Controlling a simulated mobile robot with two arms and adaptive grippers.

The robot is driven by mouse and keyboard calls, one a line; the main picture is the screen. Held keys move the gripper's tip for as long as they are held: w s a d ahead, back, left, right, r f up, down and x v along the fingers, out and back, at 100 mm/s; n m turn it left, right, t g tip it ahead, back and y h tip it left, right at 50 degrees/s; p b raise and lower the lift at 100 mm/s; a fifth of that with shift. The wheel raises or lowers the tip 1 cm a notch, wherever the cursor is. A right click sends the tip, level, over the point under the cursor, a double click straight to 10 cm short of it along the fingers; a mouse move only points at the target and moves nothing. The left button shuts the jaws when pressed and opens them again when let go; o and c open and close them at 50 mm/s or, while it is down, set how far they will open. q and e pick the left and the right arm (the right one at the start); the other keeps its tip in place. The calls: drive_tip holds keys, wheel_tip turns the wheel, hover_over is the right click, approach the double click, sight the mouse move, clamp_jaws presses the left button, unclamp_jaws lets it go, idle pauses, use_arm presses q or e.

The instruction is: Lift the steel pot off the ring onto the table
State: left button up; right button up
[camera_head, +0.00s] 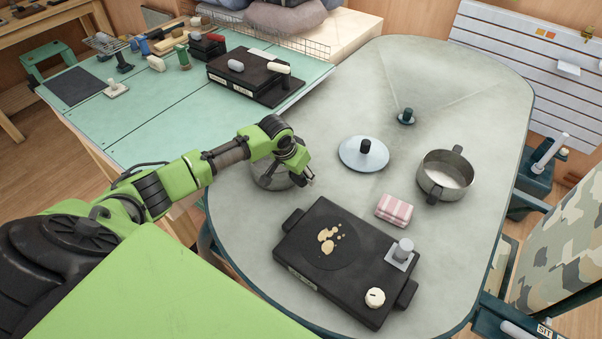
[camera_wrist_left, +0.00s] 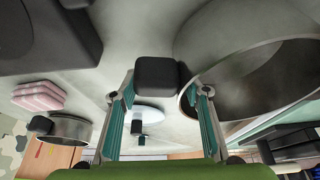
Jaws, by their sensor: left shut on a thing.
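A steel pot (camera_head: 268,181) is at the left side of the grey table (camera_head: 400,75), mostly behind my left gripper (camera_head: 308,178). It fills the right of the left wrist view (camera_wrist_left: 250,45). A dark block (camera_wrist_left: 157,73), which looks like its handle, sits between the fingertips of my left gripper (camera_wrist_left: 160,90). The fingers are shut on it. I cannot tell whether the pot touches the table. The black hot plate (camera_head: 300,257) has a round ring (camera_head: 350,258) with tan spills and no pot on it. My right gripper is out of view.
A second steel pot (camera_head: 446,176) with whitish contents stands at the right. A pale lid (camera_head: 352,157) with a dark knob and a pink striped cloth (camera_head: 394,210) lie mid-table. A green workbench (camera_head: 165,110) adjoins at left. The table's far part is mostly clear.

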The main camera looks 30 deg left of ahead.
use_arm(q)
drive_tip(key=shift+f, duration=0.3)
drive_tip(key=o, duration=1.4)
drive_tip(key=shift+s, duration=0.1)
drive_tip(key=v, duration=1.2)
